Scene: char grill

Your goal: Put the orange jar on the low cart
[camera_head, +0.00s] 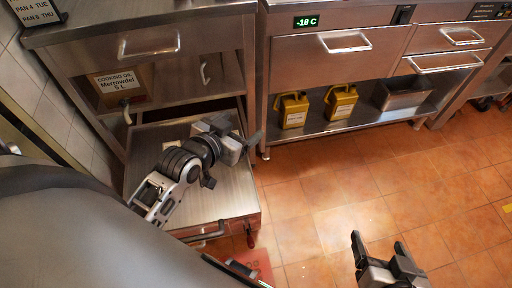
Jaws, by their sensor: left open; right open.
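No orange jar can be made out in the head view. A low steel unit with a flat top (225,195), which may be the low cart, stands at the left under my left arm, partly hidden by it. My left gripper (246,138) is open over the back right part of that top, with nothing seen between its fingers. My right gripper (380,246) is open and empty over the tiled floor at the bottom right.
Two yellow jugs (292,110) (341,102) and a steel pan (402,95) stand on a low shelf under the steel counter (330,60). A cooking oil box (122,87) sits on the left shelf. A red floor item (257,264) lies in front. The tiled floor (345,190) is clear.

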